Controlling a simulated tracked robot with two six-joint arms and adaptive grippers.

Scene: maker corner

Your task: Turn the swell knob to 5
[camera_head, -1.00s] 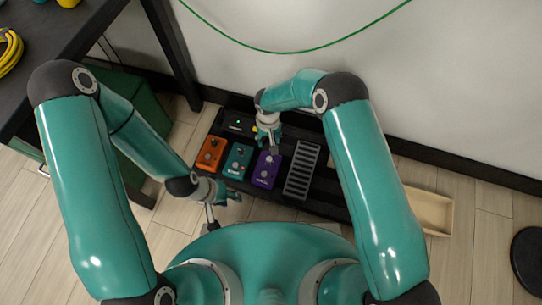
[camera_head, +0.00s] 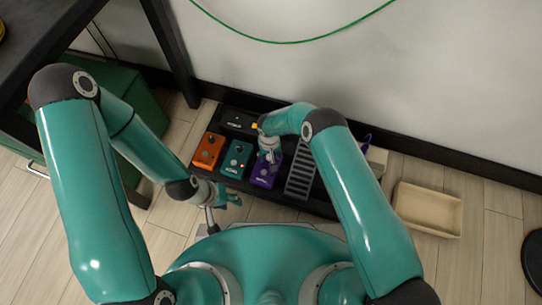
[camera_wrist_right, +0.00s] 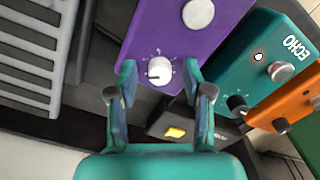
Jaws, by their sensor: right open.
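The purple pedal (camera_head: 264,176) stands in the row on the dark board; its label is too small to read in the head view. In the right wrist view the purple pedal (camera_wrist_right: 150,28) shows a white knob (camera_wrist_right: 159,71) with a dark pointer mark, pointing roughly left, and a large silver footswitch (camera_wrist_right: 198,14). My right gripper (camera_head: 270,154) is over this pedal. In the wrist view its open fingers (camera_wrist_right: 159,80) stand on either side of the white knob, apart from it. My left gripper (camera_head: 226,198) hangs in front of the teal pedal, its finger opening unclear.
A teal ECHO pedal (camera_head: 236,160) and an orange pedal (camera_head: 208,150) stand left of the purple one. A grey ribbed pedal (camera_head: 300,172) is close on its right. A black box with a yellow part (camera_wrist_right: 175,132) lies behind. A beige tray (camera_head: 428,210) is on the floor.

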